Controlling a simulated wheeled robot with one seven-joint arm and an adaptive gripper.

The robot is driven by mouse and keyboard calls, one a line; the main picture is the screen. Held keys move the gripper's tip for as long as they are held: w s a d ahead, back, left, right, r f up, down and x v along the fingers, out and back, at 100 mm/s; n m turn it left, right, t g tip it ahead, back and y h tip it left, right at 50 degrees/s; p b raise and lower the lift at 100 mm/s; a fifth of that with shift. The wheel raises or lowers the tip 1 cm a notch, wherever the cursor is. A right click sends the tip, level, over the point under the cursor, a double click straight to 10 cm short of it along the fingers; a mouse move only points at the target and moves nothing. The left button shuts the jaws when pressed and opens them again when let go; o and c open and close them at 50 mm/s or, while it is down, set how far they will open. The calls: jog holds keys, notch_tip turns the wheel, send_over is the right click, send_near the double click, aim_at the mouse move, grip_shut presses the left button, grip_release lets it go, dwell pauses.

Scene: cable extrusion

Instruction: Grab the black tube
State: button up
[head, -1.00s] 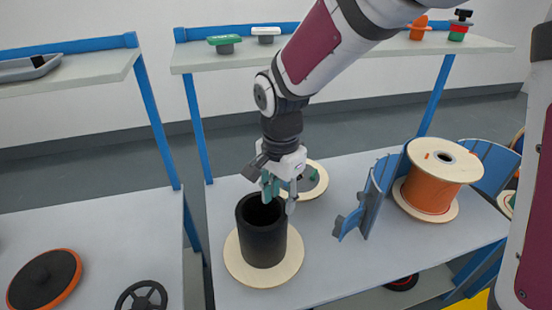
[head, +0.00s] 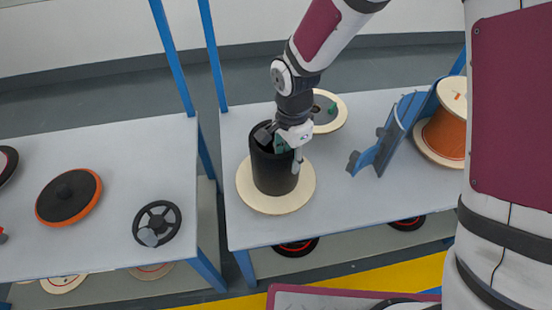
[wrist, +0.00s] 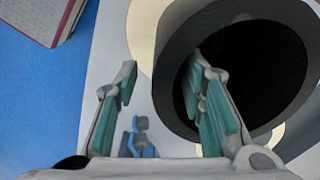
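The black tube (head: 274,178) stands upright on a pale round disc (head: 247,197) on the table. My gripper (head: 289,148) is at the tube's top rim, on its right side. In the wrist view, the tube's thick dark rim (wrist: 168,72) and hollow inside fill the upper right. My gripper (wrist: 163,84) is open there, with teal finger pads apart. One finger lies over the tube's opening and the other outside its wall, so they straddle the rim. Whether either finger touches the wall cannot be told.
Behind the tube lies another pale disc (head: 339,120) with a grey centre. A blue curved stand (head: 385,145) and an orange spool (head: 443,134) are to the right. A separate table (head: 110,150) on the left holds a black-orange disc (head: 68,198) and a black wheel (head: 157,224).

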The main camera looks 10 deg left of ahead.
aim_at(289, 167)
notch_tip(289, 167, down, 4)
jog(key=shift+f+b, duration=0.25)
jog(key=shift+b, duration=0.05)
grip_shut()
jog(key=shift+w+r, duration=0.1)
